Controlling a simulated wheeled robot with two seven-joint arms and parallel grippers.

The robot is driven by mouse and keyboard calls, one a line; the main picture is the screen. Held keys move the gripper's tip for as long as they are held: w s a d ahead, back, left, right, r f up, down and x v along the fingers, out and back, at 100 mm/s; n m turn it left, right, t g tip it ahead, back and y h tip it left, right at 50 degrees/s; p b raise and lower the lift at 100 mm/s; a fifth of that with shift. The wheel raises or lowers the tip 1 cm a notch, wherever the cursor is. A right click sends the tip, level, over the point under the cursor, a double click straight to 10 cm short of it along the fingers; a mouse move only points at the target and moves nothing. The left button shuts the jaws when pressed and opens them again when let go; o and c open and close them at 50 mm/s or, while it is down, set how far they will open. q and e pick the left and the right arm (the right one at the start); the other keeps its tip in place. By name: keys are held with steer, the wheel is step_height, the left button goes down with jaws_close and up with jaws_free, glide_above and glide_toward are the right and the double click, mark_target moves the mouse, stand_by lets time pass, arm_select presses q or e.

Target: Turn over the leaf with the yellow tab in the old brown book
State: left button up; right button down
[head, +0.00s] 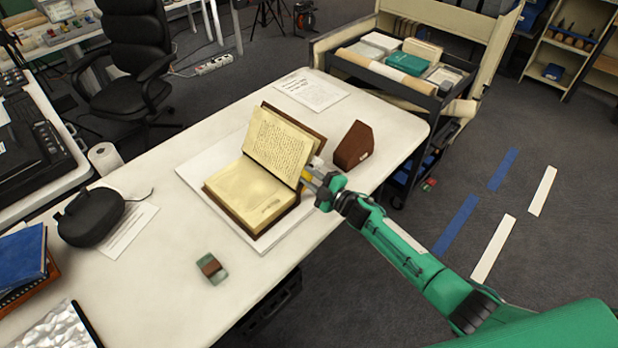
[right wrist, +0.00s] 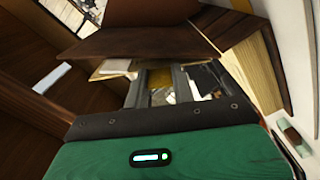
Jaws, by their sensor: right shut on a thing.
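The old brown book (head: 245,190) lies open on a white board. Its near pages lie flat, and a written page (head: 283,143) slants up in front of the brown cover (head: 314,140). My right gripper (head: 312,181) is at the book's right edge, shut on the leaf by its yellow tab (head: 306,175). The fingers cover most of the tab. The pinch itself is unclear there. My left gripper is out of view.
A brown wedge block (head: 354,146) stands close right of the book. A small green-and-brown object (head: 211,268) lies in front. A black case (head: 90,216) and papers are at the left. A trolley (head: 400,75) stands behind. The table's front middle is mostly clear.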

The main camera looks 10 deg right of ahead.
stand_by(0.4)
steer(key=c, duration=1.2)
jaws_free()
steer(key=shift+o, duration=0.2)
steer(key=b+v, duration=0.2)
steer(key=v, duration=1.1)
steer(key=shift+s+d+b, duration=0.25)
steer(key=shift+s+b, duration=0.05)
steer(key=shift+s, duration=0.05)
